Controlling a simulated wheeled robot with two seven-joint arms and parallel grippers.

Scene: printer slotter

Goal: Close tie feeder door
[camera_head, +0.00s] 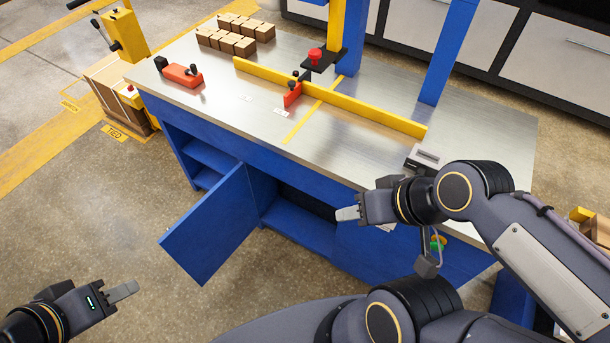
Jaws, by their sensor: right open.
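The blue door (218,226) stands swung open from the front of the blue workbench (345,250), reaching out toward the lower left. The cupboard (300,222) behind it is open and dark inside, with a blue floor. My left gripper (134,288) is at the lower left, apart from the door and below its free edge in the picture. Its fingers overlap from this angle, so its opening is hidden. My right gripper (348,214) is open and appears empty, in front of the bench to the right of the open cupboard. I cannot tell its gap to the bench front.
The metal benchtop (220,95) carries a yellow fence (330,97), a red stop (293,94), an orange clamp block (182,75) and several brown blocks (235,33). A wooden crate (115,95) stands left of the bench. The floor (110,210) around the door is clear.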

